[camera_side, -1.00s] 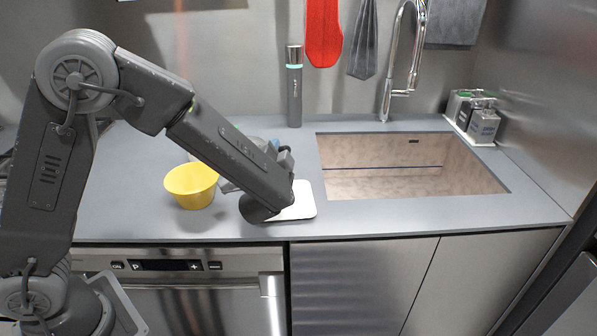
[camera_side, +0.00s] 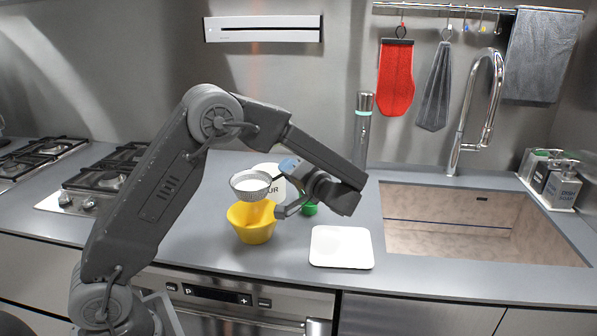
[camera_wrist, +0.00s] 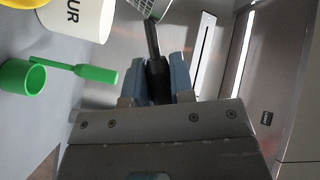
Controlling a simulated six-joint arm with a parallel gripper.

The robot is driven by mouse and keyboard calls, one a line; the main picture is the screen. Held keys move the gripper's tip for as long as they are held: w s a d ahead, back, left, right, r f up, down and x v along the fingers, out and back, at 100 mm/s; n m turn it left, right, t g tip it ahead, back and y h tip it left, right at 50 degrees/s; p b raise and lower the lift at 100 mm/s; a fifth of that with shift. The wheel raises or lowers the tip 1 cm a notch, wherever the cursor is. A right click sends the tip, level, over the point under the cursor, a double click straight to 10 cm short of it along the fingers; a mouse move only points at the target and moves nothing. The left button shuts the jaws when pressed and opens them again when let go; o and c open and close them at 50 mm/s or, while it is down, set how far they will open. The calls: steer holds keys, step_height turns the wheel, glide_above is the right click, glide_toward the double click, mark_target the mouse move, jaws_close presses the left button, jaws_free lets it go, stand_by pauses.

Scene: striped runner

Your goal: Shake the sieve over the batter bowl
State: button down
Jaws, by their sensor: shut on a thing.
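The sieve (camera_side: 250,186) is a round metal mesh with white powder in it. It hangs in the air above the yellow batter bowl (camera_side: 252,226), apart from its rim, and looks about level. My gripper (camera_side: 287,170) has blue fingertips shut on the sieve's dark handle, to the right of the mesh. In the wrist view the fingers (camera_wrist: 158,80) clamp the handle (camera_wrist: 152,40), and only an edge of the mesh (camera_wrist: 146,7) shows. A bit of the yellow bowl (camera_wrist: 22,3) shows at the top left corner there.
A white flour canister (camera_side: 266,170) stands behind the sieve. A green measuring scoop (camera_wrist: 22,77) lies beside it, partly hidden by my arm in the side view. A white board (camera_side: 341,247) lies to the right, before the sink (camera_side: 480,225). A stove (camera_side: 75,185) is at left.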

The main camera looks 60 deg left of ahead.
steer(key=shift+f, duration=1.9)
steer(key=shift+w+a, duration=0.3)
steer(key=shift+a, duration=0.25)
steer(key=shift+d, duration=0.1)
steer(key=shift+s+d, duration=0.3)
steer(key=shift+d, duration=0.2)
steer(key=shift+s+d, duration=0.25)
steer(key=shift+d, duration=0.25)
